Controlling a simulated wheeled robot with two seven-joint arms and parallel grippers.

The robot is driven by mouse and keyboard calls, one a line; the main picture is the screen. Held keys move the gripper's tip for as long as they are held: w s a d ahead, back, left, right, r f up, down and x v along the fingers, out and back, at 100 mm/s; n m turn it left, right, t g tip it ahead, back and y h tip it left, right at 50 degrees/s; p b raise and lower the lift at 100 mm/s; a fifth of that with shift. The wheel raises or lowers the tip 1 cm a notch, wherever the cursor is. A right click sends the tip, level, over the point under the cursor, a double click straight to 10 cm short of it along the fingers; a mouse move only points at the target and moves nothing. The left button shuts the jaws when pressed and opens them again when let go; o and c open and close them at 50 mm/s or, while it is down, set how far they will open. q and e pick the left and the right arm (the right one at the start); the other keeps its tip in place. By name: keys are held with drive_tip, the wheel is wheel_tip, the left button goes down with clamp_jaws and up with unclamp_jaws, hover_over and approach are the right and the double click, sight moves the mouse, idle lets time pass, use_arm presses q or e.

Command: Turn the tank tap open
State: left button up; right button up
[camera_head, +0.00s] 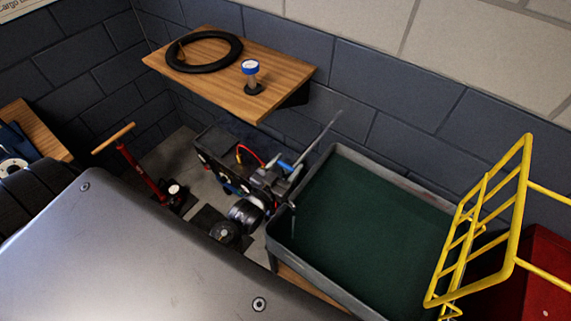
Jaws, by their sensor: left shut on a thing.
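The tank (447,205) is a grey-rimmed tub with a dark green inside, right of centre. My left gripper (276,176) is at the tank's left back corner. It is shut on a small part that seems to be the tank tap, with a blue piece (286,165) showing at the jaws. The jaws and my wrist hide most of the tap, so I cannot tell how far its handle is turned. A thin grey rod (325,130) slants up and right from behind the jaws. My right gripper is not in view.
A wooden wall shelf (210,75) holds a black ring (204,52) and a blue-topped gauge (251,77). A red floor pump (142,172) stands left. A yellow wire rack (480,235) and a red box (545,280) are at the right.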

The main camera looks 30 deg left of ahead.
use_arm(q)
drive_tip(key=shift+n+y, duration=0.3)
drive_tip(key=shift+y, duration=0.2)
drive_tip(key=o, duration=1)
drive_tip(key=shift+s, duration=0.2)
drive_tip(key=s+b, duration=0.4)
drive_tip(key=s, duration=0.6)
drive_tip(key=shift+s+a, duration=0.2)
